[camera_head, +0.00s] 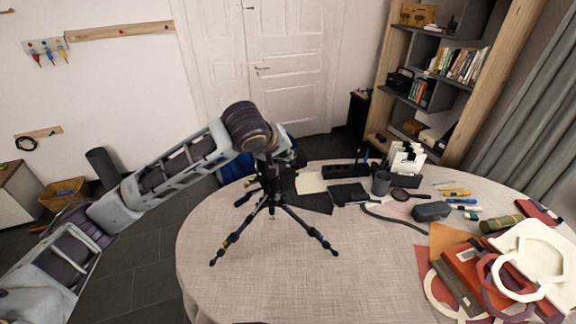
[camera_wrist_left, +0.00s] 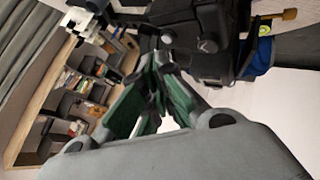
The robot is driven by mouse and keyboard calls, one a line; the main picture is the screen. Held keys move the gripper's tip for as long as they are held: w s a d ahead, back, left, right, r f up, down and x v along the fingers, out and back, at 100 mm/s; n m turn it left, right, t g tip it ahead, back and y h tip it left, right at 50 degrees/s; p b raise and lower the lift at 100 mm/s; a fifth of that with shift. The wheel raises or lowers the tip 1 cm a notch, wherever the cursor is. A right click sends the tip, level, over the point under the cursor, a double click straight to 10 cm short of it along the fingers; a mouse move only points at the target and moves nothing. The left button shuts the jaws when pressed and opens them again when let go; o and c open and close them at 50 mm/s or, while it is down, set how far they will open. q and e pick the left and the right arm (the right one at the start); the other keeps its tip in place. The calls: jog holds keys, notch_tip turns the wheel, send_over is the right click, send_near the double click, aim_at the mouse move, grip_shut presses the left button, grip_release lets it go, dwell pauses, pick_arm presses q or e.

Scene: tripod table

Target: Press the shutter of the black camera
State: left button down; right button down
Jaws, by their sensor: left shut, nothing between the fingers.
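The black camera (camera_wrist_left: 205,42) fills the upper middle of the left wrist view. In the head view it sits on the black tripod (camera_head: 271,203) on the round table (camera_head: 270,280), and my left wrist and gripper largely hide it. My left gripper (camera_wrist_left: 160,64) is shut and empty, with green pads on its fingers. Its fingertips are right at the camera body in the left wrist view. I cannot tell whether they touch it, and the shutter button is not clearly visible. My right gripper is in neither view.
Behind the tripod lie dark sheets (camera_head: 312,202), a black pen holder (camera_head: 345,171) and a dark cup (camera_head: 381,183). A grey case (camera_head: 431,211) and several pens lie at right. Folders and white frames (camera_head: 530,262) crowd the right edge. The table's front left is clear.

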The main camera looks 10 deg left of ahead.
pick_arm(q)
jog(key=shift+f, duration=0.75)
dwell(1.2)
jog(key=shift+r+p, duration=0.15)
jog(key=shift+p, duration=0.2)
jog(key=shift+r+p, duration=0.6)
jog(key=shift+p, duration=0.2)
jog(key=shift+r+p, duration=2.55)
jog(key=shift+p, duration=0.15)
jog(key=shift+f, duration=0.15)
